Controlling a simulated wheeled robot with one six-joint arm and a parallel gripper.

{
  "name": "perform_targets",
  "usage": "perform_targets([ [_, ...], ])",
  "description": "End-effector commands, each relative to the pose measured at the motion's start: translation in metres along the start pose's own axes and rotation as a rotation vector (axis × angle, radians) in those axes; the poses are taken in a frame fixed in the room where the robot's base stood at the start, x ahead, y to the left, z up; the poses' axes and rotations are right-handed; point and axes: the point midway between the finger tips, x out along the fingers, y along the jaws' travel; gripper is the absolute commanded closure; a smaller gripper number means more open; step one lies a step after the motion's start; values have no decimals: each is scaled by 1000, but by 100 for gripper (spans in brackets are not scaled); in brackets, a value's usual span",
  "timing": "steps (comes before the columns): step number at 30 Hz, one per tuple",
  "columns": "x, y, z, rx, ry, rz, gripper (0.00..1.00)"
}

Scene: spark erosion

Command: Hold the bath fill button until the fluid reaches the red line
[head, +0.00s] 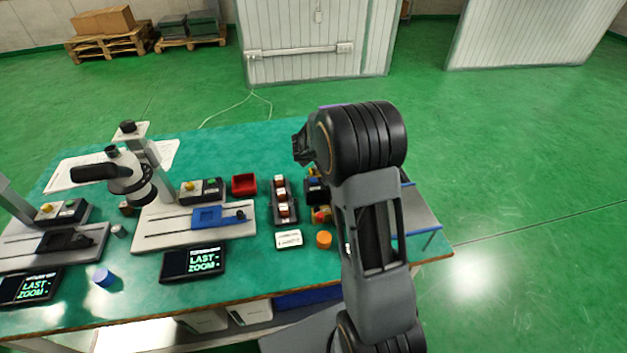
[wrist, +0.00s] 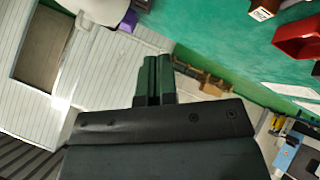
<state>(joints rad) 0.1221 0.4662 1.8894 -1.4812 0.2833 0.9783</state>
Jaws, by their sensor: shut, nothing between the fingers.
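My gripper is shut and empty; its two dark fingers (wrist: 154,80) are together in the wrist view, with nothing between them. In the head view the end of my arm (head: 302,146) is raised above the right part of the green table (head: 150,302). Two control boxes carry yellow and green buttons, one at the middle (head: 202,190) and one at the left (head: 62,211). I cannot tell which button, if any, is the bath fill button. No fluid or red line can be made out. A grey panel with blue edges (head: 420,210) at the right is partly hidden by my arm.
The red tray also shows in the wrist view (wrist: 298,38). Green floor lies open at right.

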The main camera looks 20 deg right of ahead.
Motion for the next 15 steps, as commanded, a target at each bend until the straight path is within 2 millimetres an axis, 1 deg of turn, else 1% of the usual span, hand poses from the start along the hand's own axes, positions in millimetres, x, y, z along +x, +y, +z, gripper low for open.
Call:
perform_targets([
  [15,46,-34,34,-1,-1,0,100],
])
